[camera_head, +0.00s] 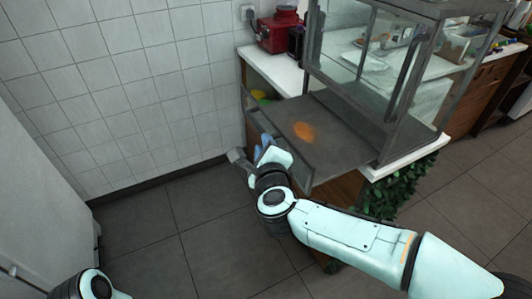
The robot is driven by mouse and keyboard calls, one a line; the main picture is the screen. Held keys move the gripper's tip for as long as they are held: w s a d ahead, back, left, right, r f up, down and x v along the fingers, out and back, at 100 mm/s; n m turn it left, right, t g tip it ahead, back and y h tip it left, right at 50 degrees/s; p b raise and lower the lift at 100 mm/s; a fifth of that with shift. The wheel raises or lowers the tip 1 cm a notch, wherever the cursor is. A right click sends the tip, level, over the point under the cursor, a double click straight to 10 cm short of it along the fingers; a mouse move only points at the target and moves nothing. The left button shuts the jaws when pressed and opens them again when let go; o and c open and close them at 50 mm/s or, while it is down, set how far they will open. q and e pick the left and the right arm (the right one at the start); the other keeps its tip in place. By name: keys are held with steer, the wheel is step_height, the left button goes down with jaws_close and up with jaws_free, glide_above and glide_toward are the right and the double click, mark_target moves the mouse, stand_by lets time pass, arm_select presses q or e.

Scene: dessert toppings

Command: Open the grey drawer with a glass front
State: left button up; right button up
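The grey drawer (330,152) sticks out from the lower part of a grey glass-sided case, so its flat inside shows. An orange item (304,132) lies in it. The drawer's front edge runs along its left side, facing my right gripper. My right gripper (250,155) is at that front edge, near its middle. Its fingers are small and partly hidden by the wrist, so I cannot tell whether they are shut on the drawer or touching it. Only part of my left arm shows at the bottom left; its gripper is out of view.
The glass case (345,45) stands on a white counter (272,72). A red appliance (279,32) is behind it. Green foliage (398,190) hangs below the counter's near corner. A tiled wall (120,90) is at the left. The dark floor (150,225) left of the drawer is clear.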

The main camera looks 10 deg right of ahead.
arm_select(q)
steer(key=shift+s+d+r, duration=0.1)
steer(key=shift+s, duration=0.05)
arm_select(e)
steer(key=shift+v, duration=1.65)
